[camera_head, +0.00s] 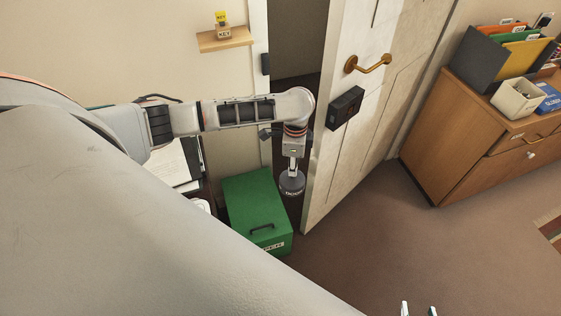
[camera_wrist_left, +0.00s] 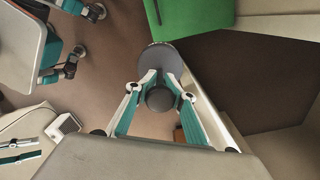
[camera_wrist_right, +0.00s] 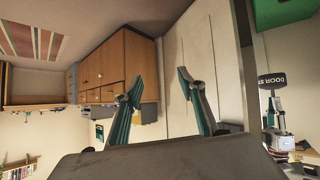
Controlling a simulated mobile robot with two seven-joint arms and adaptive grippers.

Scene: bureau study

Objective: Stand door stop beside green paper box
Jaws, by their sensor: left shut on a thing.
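The door stop (camera_head: 291,184) is dark grey, with a round base and a knob (camera_wrist_left: 160,98). My left gripper (camera_head: 292,166) points down and is shut on the knob, with the base below the fingers. The lettered door stop also shows in the right wrist view (camera_wrist_right: 272,80). The green paper box (camera_head: 252,208) stands on the floor just left of the held door stop; its side shows in the left wrist view (camera_wrist_left: 190,15). I cannot tell whether the base touches the floor. My right gripper (camera_wrist_right: 158,84) is open and empty, away from both.
An open white door (camera_head: 345,125) with a brass handle stands close right of the door stop. A wooden cabinet (camera_head: 425,150) with files and a white bin (camera_head: 517,98) is at the right. A small shelf (camera_head: 225,40) is on the wall. Floor (camera_head: 390,235) in front of the door is clear.

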